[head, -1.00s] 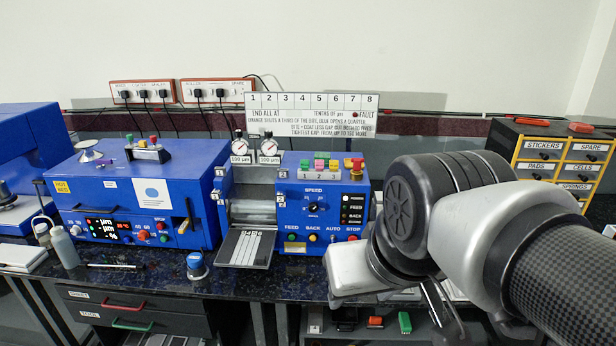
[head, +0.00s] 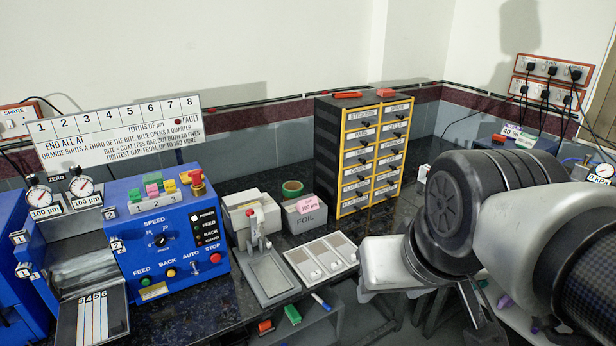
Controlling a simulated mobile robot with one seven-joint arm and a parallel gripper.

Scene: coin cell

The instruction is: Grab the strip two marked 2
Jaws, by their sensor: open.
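Several narrow strips (head: 88,318) lie side by side on the dark feed tray (head: 118,312) at the front of the blue roller machine, lower left in the head view. Their top ends look marked 3, 4, 5 and 6. I cannot make out a strip marked 2 there. My gripper (head: 452,308) is at the lower right, far from the tray and partly hidden behind my arm. It is open, and I see nothing held in it.
A grey press with a tray (head: 270,276), a FOIL box (head: 303,214), a three-part white tray (head: 320,258) and a drawer cabinet (head: 328,150) stand between the roller machine (head: 170,240) and my arm. Some dark bench top is bare.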

